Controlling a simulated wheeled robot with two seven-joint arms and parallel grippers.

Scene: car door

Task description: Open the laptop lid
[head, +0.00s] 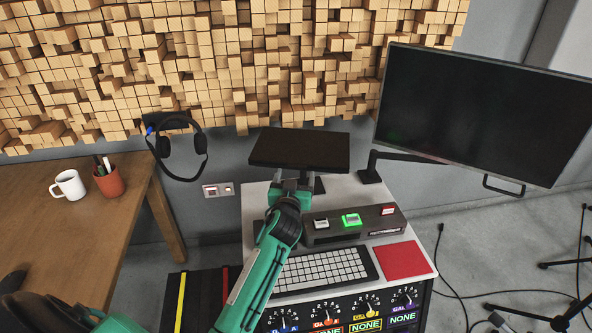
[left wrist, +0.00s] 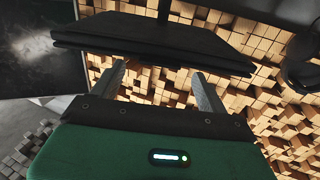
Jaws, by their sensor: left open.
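The laptop (head: 300,148) is a flat black slab on a stand at the back of the grey console, in front of the wooden block wall. Its lid looks shut. In the left wrist view the laptop (left wrist: 150,40) shows as two thin dark layers, edge toward me. My left gripper (head: 292,184) is just in front of the laptop's near edge, at or slightly below its level. In the left wrist view its two fingers (left wrist: 160,78) are wide apart with nothing between them, pointing at that edge; whether they touch it I cannot tell. My right gripper is not in view.
A button box (head: 350,224), a white keyboard (head: 322,268) and a red pad (head: 404,261) lie on the console (head: 262,196). A large monitor (head: 480,112) stands right. Headphones (head: 181,148) hang left. A mug (head: 69,185) and pen cup (head: 109,182) stand on the wooden table (head: 70,240).

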